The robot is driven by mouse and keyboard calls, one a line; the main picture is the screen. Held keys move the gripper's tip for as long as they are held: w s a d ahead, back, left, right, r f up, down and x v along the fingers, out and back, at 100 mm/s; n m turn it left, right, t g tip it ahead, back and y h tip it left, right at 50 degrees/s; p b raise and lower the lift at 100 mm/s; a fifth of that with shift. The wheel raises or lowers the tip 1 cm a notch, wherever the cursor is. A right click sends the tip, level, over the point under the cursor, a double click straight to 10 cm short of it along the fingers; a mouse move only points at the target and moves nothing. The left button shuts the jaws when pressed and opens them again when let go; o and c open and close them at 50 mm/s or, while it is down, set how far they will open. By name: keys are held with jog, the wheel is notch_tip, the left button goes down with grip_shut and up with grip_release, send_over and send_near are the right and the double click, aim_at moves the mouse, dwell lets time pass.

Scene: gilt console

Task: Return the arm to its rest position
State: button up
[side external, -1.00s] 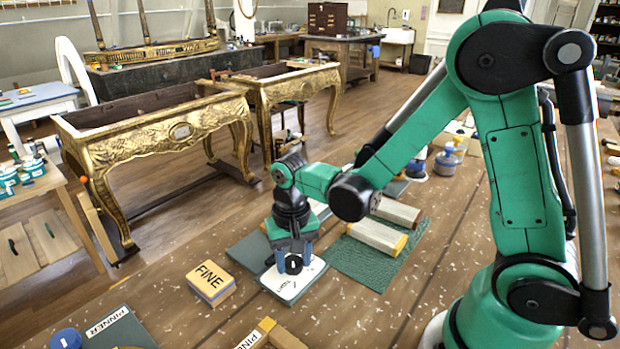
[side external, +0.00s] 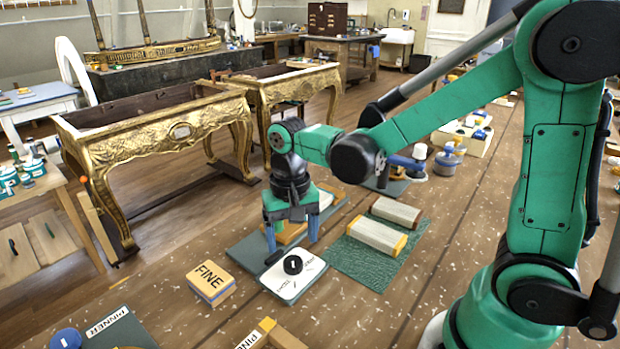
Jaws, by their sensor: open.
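The card lies on a grey-green mat (side external: 248,250). The fingertips are a little above and behind the black piece and appear apart from it. My green arm reaches in from the right.
A block marked FINE (side external: 211,281) stands left of the card. A green cloth (side external: 380,262) with two ribbed blocks (side external: 376,236) lies to the right. Blue-capped jars (side external: 447,160) and a gilt console (side external: 160,140) stand behind.

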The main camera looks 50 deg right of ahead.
jog(key=shift+r, duration=0.25)
jog(key=shift+s+r, duration=0.15)
jog(key=shift+r, duration=0.15)
jog(key=s+d+r+n+t, duration=0.1)
jog(key=s+r+n+t, duration=0.2)
jog(key=r+n+t, duration=0.2)
jog(key=shift+s+d+r+n+t, duration=0.25)
jog(key=shift+n+t, duration=0.35)
jog(key=shift+t, duration=0.5)
